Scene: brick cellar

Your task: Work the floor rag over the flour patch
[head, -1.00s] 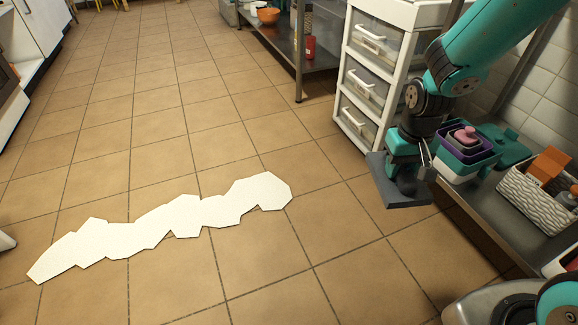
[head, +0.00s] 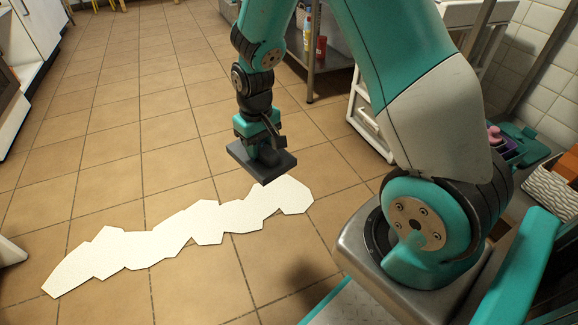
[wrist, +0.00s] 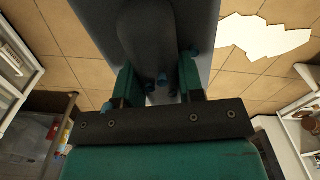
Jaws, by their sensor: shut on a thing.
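The flour patch (head: 165,238) is a white, jagged-edged strip on the tan tiled floor, running from the lower left to the middle of the head view. Its white shape also shows at the upper right of the wrist view (wrist: 262,38). My gripper (head: 264,146) points down and is shut on the floor rag (head: 246,158), a flat dark grey slab with a darker rounded grip on top. The rag shows beyond the jaws in the wrist view (wrist: 205,25). In the head view it appears above the floor, just behind the patch's right end. Its underside is hidden.
A white drawer unit (head: 366,128) and a metal shelf (head: 318,78) stand behind my arm. A woven basket (head: 545,190) and purple and teal containers sit at the right. Open tiled floor lies left of and behind the patch.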

